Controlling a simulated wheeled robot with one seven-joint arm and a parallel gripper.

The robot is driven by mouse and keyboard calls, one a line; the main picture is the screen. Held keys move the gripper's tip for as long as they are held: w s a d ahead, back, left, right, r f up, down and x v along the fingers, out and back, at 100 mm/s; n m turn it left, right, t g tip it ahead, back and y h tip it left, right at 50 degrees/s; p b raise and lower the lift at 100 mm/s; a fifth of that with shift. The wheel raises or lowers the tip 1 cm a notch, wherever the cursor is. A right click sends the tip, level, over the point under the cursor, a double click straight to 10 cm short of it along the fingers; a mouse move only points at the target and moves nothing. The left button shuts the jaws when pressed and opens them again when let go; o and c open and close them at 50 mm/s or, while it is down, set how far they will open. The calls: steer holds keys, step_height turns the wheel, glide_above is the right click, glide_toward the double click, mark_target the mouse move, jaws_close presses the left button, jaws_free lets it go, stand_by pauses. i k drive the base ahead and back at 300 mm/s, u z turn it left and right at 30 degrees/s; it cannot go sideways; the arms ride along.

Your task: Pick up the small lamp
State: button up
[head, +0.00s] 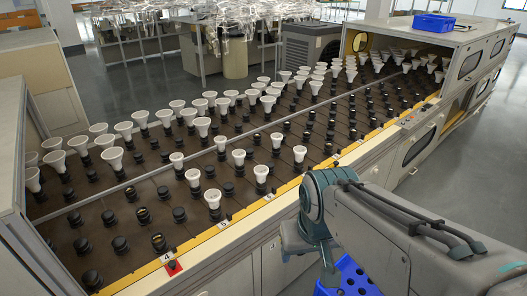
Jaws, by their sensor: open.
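Several small white lamps stand upright in black sockets on the near part of the brown rack (130,212). One small lamp (213,200) is close to the front edge; others are a lamp to its upper left (193,178) and a lamp to its right (262,174). I cannot tell which one the task means. Larger white lamps (124,129) stand in the far rows. My arm reaches in from the right and bends down at its teal joint, in front of the rack's near side. My gripper's fingers do not show.
A yellow edge strip with number labels and a red tag (173,267) runs along the rack's front. Many near sockets (121,245) are empty. A blue perforated crate (352,279) is partly hidden below my arm. A hooded housing with a blue bin (433,23) stands at the far right.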

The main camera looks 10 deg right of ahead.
mark_target(261, 172)
steer(key=u, duration=0.05)
steer(key=i, duration=0.6)
steer(key=z, duration=0.05)
